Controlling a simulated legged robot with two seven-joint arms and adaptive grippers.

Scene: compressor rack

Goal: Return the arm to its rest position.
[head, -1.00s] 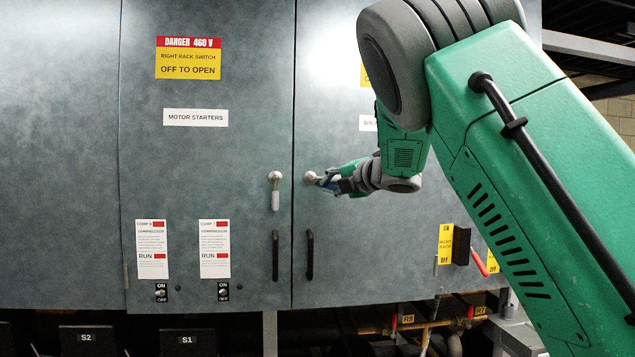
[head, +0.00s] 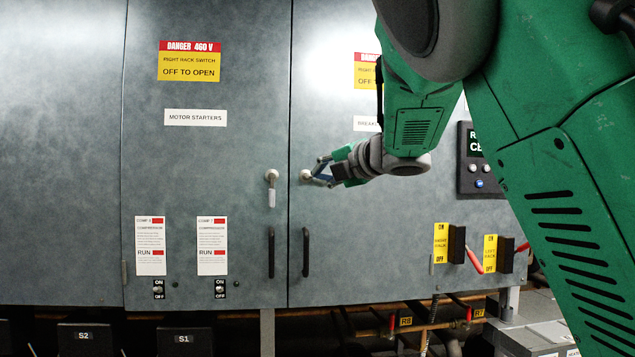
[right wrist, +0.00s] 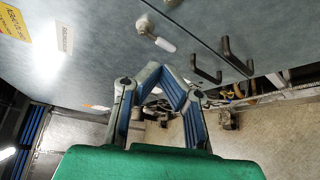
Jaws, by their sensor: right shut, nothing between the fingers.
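My green right arm comes in from the right in the head view. Its gripper (head: 320,174) is beside the round latch knob (head: 306,175) of the right cabinet door. In the right wrist view, the blue-and-grey fingers (right wrist: 165,73) meet at their tips with nothing between them. There the white latch handle (right wrist: 164,44) lies beyond the fingertips, with a visible gap. The left door's latch (head: 272,187) hangs downward. My left gripper is not in view.
The grey cabinet doors (head: 210,150) are shut and carry black pull handles (head: 306,252). At right are rack switches with red levers (head: 474,259) and a dark button panel (head: 482,182). Pipes (head: 430,326) run below the cabinet. Open floor (right wrist: 275,135) shows in the wrist view.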

